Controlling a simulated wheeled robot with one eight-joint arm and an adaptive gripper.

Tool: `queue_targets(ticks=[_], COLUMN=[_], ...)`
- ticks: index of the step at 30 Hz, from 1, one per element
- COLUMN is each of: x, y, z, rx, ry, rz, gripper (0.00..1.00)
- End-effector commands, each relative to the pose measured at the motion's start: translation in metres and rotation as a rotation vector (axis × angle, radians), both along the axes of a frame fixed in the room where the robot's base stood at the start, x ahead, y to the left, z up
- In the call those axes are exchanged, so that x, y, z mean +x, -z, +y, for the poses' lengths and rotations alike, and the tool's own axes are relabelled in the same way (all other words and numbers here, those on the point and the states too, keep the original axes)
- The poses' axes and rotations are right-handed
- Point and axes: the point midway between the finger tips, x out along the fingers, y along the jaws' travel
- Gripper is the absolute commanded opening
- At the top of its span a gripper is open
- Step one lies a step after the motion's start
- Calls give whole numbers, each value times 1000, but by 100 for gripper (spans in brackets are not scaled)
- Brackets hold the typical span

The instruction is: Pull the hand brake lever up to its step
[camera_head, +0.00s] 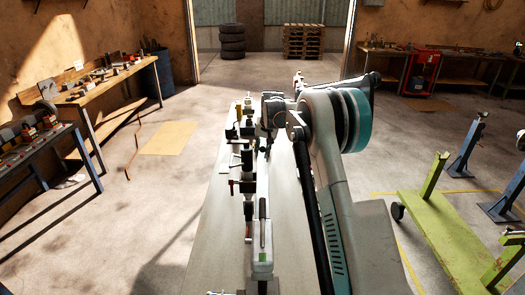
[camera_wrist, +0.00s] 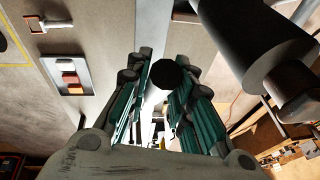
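My gripper (camera_wrist: 160,88) shows in the wrist view with its two teal-padded fingers apart and a gap between them. A round black end (camera_wrist: 175,77), possibly the grip of the hand brake lever, shows at the far end of this gap, overlapping the right finger. I cannot tell whether it touches the pads. In the head view my gripper (camera_head: 270,118) is small and dark over the far part of the trailer's long pale beam (camera_head: 262,200). The lever cannot be picked out clearly there, and its step cannot be made out.
A grey cylinder (camera_wrist: 255,40) lies close to the right of my fingers in the wrist view. Workbenches (camera_head: 100,80) with tools stand at the left. Green (camera_head: 440,235) and blue (camera_head: 468,150) stands are at the right. Tyres (camera_head: 232,42) and pallets (camera_head: 302,42) are at the back.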

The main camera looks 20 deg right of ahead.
Motion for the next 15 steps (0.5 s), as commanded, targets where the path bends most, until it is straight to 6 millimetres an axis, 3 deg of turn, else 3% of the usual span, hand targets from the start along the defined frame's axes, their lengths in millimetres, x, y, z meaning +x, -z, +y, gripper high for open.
queue_targets(ticks=[1,3,15], x=[0,0,-1], y=[0,0,-5], z=[0,0,0], rx=[0,0,0], ry=[0,0,0], rz=[-2,-1,-1], gripper=[30,42,42])
